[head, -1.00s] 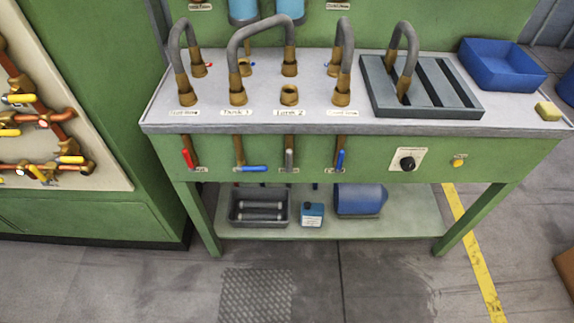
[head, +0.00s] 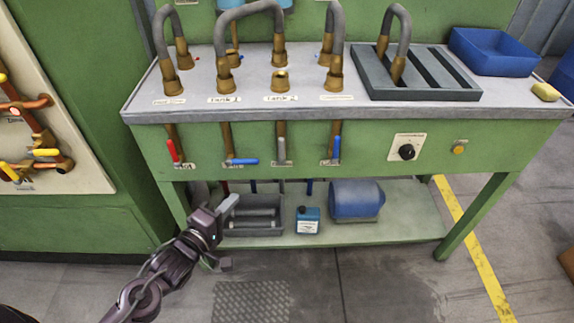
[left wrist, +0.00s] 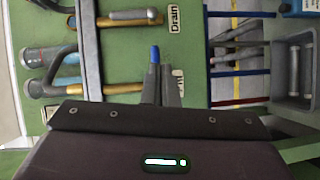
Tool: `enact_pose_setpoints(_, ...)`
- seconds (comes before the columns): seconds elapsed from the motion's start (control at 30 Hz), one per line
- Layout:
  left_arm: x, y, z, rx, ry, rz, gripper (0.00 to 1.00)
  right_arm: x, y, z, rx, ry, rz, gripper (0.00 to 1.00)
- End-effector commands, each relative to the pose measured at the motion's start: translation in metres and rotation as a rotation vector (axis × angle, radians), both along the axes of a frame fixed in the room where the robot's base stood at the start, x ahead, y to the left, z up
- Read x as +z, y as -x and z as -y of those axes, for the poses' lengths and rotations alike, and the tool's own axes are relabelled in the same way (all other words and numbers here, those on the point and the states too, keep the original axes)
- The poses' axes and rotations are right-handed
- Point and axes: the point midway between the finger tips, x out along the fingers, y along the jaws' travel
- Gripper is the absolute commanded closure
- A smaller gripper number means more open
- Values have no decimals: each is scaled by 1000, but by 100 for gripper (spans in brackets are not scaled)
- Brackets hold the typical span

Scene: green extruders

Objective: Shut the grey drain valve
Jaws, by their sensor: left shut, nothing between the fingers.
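The grey drain valve handle (head: 282,151) hangs straight down, in line with its brass pipe, under the bench front. In the left wrist view it shows as a grey lever (left wrist: 136,16) lying along its pipe, beside a "Drain" label (left wrist: 174,18). My left gripper (head: 231,203) is shut and empty, low in front of the bench, below and left of the grey handle and apart from it. In the left wrist view its closed fingers (left wrist: 161,75) overlap the blue sideways handle (left wrist: 155,53), whose tip shows past them. Contact cannot be told. My right gripper is not in view.
A red handle (head: 173,151) and the blue sideways handle (head: 242,162) are left of the grey one. Another blue handle (head: 336,149) hangs to its right. A grey bin (head: 255,230), a small blue canister (head: 308,220) and a blue drum (head: 356,200) stand on the lower shelf.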

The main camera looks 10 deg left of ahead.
Motion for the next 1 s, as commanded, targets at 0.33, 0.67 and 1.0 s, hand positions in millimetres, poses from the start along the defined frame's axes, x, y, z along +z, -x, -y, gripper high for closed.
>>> enact_pose_setpoints(0.33, 46, 4, 18, -47, 139, 60, 100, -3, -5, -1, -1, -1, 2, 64)
enact_pose_setpoints(0.67, 46, 0, 19, -46, 138, 61, 100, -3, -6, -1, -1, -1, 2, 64)
enact_pose_setpoints(1.0, 47, -47, 33, -46, 137, 64, 100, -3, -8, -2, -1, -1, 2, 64)
